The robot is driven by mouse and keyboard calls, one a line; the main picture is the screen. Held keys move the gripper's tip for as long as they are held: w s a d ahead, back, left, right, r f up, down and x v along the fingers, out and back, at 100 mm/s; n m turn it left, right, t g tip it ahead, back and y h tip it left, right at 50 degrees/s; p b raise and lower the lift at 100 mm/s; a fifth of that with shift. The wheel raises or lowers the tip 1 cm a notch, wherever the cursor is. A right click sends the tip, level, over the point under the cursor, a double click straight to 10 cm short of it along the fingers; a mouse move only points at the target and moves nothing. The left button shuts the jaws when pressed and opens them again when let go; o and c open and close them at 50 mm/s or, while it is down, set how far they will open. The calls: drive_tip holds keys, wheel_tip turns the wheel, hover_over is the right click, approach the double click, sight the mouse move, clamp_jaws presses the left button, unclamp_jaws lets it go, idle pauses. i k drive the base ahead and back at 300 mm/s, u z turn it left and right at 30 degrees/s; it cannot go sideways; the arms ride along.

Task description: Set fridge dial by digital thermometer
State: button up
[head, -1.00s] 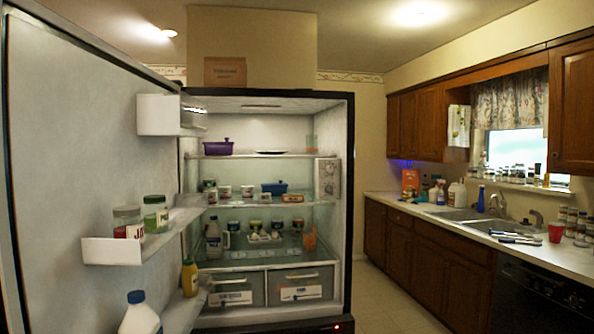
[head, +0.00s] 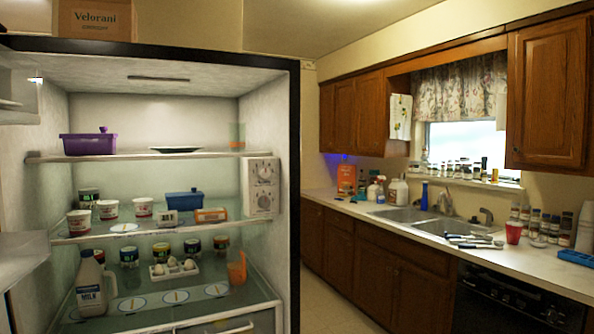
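A light panel with two round dials (head: 261,188) is mounted on the right inner wall of the open fridge (head: 294,200), beside the upper shelves. The dial markings are too small to read. On the middle shelf stand a small whitish box-like device (head: 167,218) and a small orange-framed device (head: 210,215), side by side in front of a blue lidded container (head: 184,201). Either could be a thermometer; I cannot tell which is digital, and no reading is legible. My gripper is not in view.
White tubs (head: 107,209) stand on the middle shelf. A purple pot (head: 88,144) is on the top shelf. A milk jug (head: 92,285), jars, an egg tray (head: 174,268) and an orange item (head: 237,269) are below. Open floor lies between fridge and sink counter (head: 400,222).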

sight(264, 173)
drive_tip(key=z, duration=0.1)
drive_tip(key=i, duration=1.4)
drive_tip(key=u, duration=0.45)
